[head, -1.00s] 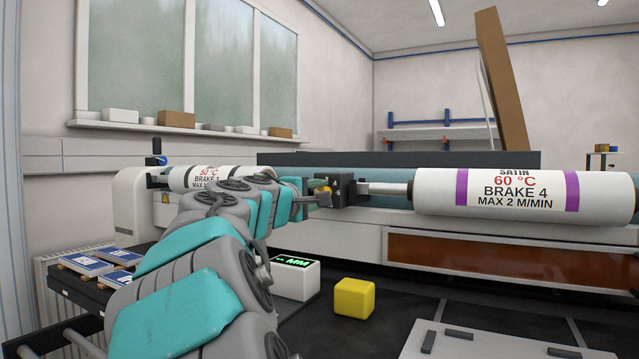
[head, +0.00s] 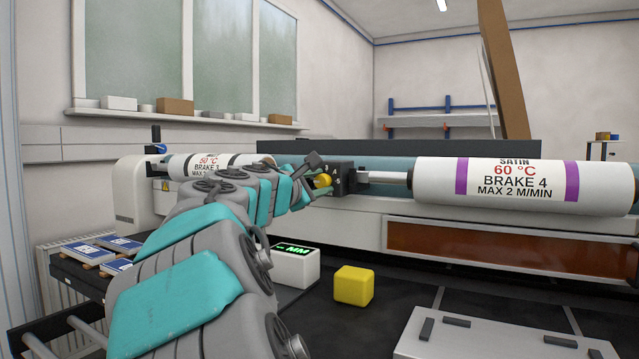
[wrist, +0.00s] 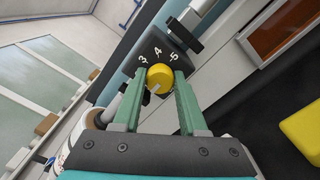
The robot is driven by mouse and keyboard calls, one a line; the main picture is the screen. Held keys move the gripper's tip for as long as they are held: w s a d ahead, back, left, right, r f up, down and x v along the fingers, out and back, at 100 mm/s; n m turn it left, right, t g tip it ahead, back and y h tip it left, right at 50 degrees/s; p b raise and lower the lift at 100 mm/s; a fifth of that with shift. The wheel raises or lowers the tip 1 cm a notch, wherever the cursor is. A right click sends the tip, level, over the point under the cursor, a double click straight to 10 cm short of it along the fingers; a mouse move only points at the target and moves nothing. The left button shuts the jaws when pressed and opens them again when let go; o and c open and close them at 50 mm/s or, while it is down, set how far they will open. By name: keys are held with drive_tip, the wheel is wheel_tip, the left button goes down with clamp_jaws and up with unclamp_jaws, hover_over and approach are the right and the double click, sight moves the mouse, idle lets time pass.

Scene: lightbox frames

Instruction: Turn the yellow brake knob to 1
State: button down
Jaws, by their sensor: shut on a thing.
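The yellow brake knob (wrist: 160,78) sits on the face of a black block (wrist: 155,50) in the wrist view. Above it the block shows the numbers 3, 4 and 5; no 1 is visible. A pale mark shows at the knob's lower-left edge. My gripper (wrist: 161,82) has its two green fingers on either side of the knob, shut on it. In the head view the knob (head: 322,181) shows in front of the black block (head: 342,176), with my gripper (head: 316,173) at it, partly hiding it.
Another roll (head: 200,163) is behind my arm at left. A yellow cube (head: 353,286) and a white display box (head: 296,264) stand below.

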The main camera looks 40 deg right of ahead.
idle(0.3)
drive_tip(key=shift+c, duration=2.2)
unclamp_jaws()
drive_tip(key=v, duration=0.8)
drive_tip(key=shift+b, duration=0.35)
drive_tip(key=shift+f, duration=0.1)
